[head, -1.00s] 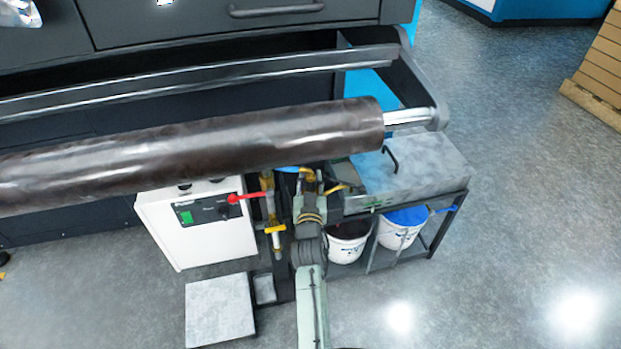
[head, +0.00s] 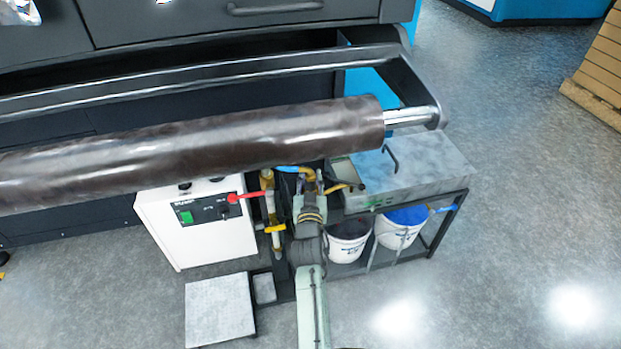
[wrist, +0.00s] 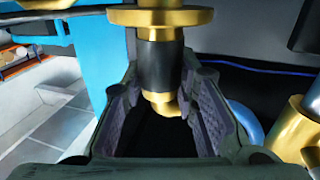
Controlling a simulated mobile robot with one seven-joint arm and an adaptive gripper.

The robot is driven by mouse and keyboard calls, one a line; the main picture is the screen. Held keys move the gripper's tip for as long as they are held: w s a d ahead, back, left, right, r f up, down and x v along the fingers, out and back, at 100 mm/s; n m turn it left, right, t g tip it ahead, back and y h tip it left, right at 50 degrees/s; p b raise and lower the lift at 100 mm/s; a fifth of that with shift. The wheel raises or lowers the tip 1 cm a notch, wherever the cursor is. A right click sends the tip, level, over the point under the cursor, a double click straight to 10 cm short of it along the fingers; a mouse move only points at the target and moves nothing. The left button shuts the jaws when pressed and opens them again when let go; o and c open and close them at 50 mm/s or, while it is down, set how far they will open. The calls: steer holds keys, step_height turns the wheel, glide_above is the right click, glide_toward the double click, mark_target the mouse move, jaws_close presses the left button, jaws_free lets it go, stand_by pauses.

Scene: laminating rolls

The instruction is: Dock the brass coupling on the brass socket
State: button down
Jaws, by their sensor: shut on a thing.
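The coupling (wrist: 158,66) has a black sleeve, a wide brass flange above it and a brass end below. My gripper (wrist: 159,84) is shut on it, with a textured finger on each side of the sleeve. In the head view my gripper (head: 309,188) is just below the dark roll, and a small brass-yellow part (head: 308,174) shows at its fingertips. I cannot tell which brass fitting is the socket. More brass shows at the top left edge of the wrist view, cut off by the frame.
A brass pipe (head: 268,205) with red and yellow handles stands close left of my gripper. The large roll (head: 190,150) hangs just above. A white control box (head: 195,225) stands left; a grey-topped bench (head: 425,165) with buckets stands right. A brass cylinder (wrist: 298,130) is at right.

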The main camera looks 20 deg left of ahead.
steer(key=shift+f+b, duration=0.55)
steer(key=shift+f, duration=0.05)
steer(key=c, duration=1.6)
jaws_free()
steer(key=shift+o, duration=0.2)
